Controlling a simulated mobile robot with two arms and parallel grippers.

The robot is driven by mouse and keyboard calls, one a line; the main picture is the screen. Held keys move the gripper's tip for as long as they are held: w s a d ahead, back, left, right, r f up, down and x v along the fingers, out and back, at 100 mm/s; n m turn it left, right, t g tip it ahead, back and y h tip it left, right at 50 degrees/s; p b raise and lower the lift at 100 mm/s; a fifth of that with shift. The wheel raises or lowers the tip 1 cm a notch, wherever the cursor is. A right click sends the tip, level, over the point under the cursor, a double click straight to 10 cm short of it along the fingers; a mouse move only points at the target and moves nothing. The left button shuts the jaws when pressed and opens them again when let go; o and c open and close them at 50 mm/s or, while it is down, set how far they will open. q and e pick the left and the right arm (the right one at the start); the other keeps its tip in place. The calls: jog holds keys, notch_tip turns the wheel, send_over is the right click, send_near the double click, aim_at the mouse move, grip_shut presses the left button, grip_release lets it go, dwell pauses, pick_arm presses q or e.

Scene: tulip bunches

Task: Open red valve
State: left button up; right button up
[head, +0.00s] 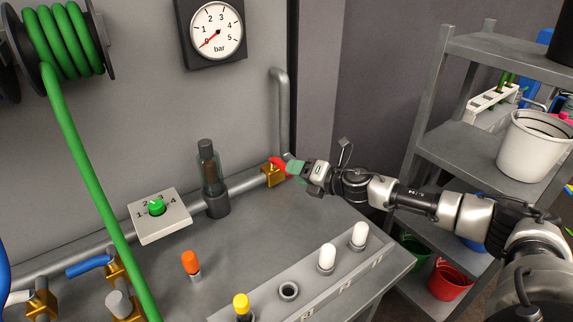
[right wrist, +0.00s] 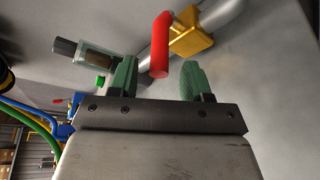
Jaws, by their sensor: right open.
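The red valve handle (head: 279,165) sits on a brass valve body (head: 271,176) at the right end of the grey pipe, near the back wall. In the right wrist view the red handle (right wrist: 160,45) reaches from the brass body (right wrist: 190,36) toward the space between my fingers. My right gripper (head: 291,167) comes in from the right and is open at the handle. Its green fingertips (right wrist: 157,80) stand on either side of the handle's end. I cannot tell whether they touch it. My left gripper is not in view.
A pressure gauge (head: 217,31) on the wall reads about zero. A sight glass (head: 209,170), a numbered selector (head: 158,214) and coloured pegs stand on the bench left of the valve. A green hose (head: 83,170) hangs across the left. A grey shelf (head: 470,140) stands right.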

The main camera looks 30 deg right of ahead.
aim_at(283, 167)
jog(key=shift+x, duration=1.9)
grip_shut()
